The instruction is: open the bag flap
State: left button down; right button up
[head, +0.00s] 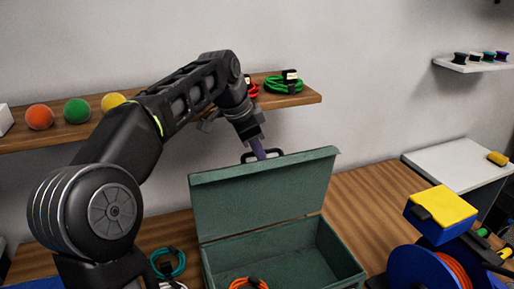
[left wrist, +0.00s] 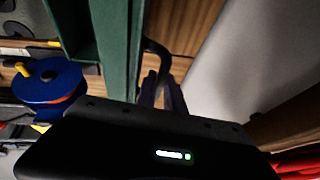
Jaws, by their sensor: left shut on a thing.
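The green box-shaped bag (head: 342,262) stands on the wooden table with its flap (head: 250,200) raised upright at the back. The inside of the bag shows. A dark loop handle (head: 277,151) sits at the flap's top edge. My left gripper (head: 258,152) reaches down behind that edge and is shut on the handle. In the left wrist view, the fingers (left wrist: 164,92) close around the dark handle (left wrist: 154,46) beside the green flap (left wrist: 112,45). My right gripper is not in view.
An orange cable (head: 247,283) shows at the bag's front, and a teal cable (head: 168,263) lies left of it. A blue reel (head: 418,268) and a blue-and-yellow box (head: 440,212) stand at right. A wall shelf (head: 306,97) holds balls and cables behind my arm.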

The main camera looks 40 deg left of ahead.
pick_arm(q)
jog(key=shift+s+f, duration=0.15)
jog(key=shift+f, duration=0.35)
jog(key=c, duration=1.8)
grip_release()
jog(key=shift+c, duration=0.2)
jog(key=o, duration=0.3)
jog(key=shift+w, duration=0.2)
jog(key=shift+o, duration=0.4)
jog(key=shift+r, duration=0.25)
jog(key=p+v, duration=0.1)
jog(key=v, duration=0.6)
jog(key=shift+s+r, duration=0.15)
jog(key=shift+r, duration=0.25)
